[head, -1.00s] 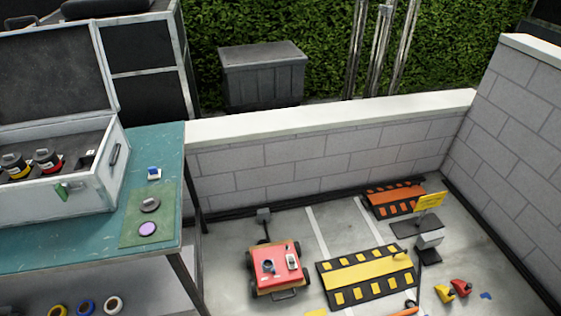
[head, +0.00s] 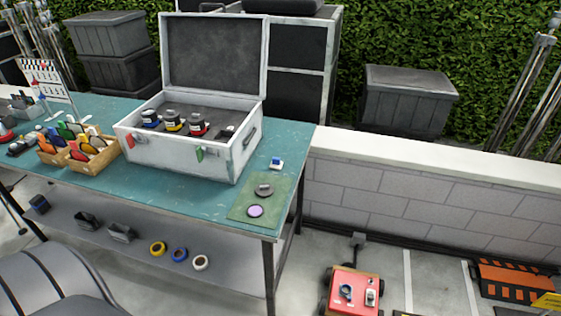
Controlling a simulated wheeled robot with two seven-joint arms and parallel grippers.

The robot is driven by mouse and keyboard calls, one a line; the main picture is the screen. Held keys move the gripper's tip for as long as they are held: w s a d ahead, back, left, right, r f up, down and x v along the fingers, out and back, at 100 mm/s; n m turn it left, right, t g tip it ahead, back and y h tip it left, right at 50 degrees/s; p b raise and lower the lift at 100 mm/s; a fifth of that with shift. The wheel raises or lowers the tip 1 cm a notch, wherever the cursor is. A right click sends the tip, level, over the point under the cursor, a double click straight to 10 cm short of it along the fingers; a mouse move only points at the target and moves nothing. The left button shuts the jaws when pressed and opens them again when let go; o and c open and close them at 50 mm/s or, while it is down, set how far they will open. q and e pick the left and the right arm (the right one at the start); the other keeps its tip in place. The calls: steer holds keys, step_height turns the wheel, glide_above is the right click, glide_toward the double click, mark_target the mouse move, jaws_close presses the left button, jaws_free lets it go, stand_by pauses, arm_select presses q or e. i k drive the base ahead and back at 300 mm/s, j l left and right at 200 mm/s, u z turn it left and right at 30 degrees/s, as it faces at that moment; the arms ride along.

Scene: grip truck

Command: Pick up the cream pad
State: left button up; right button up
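Several coloured pads (head: 90,144) stand packed together in light wooden trays (head: 101,160) on the left part of the teal table (head: 200,198). Orange, green, blue, red and pale ones show among them. They are small and overlap, so I cannot tell which one is the cream pad. Neither of my grippers is in view.
An open silver case (head: 180,155) holding several jars stands mid-table. A green mat (head: 280,192) with a grey disc (head: 264,190) and a purple disc (head: 255,211) lies at the right end. A clapperboard (head: 48,80) stands behind the trays. A red cart (head: 352,292) is on the floor.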

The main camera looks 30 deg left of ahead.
mark_target(276, 164)
steer(key=u, duration=1.35)
steer(key=i+j+z, duration=0.2)
steer(key=j, duration=0.35)
steer(key=j+z, duration=0.15)
steer(key=j, duration=0.35)
steer(key=k, duration=0.05)
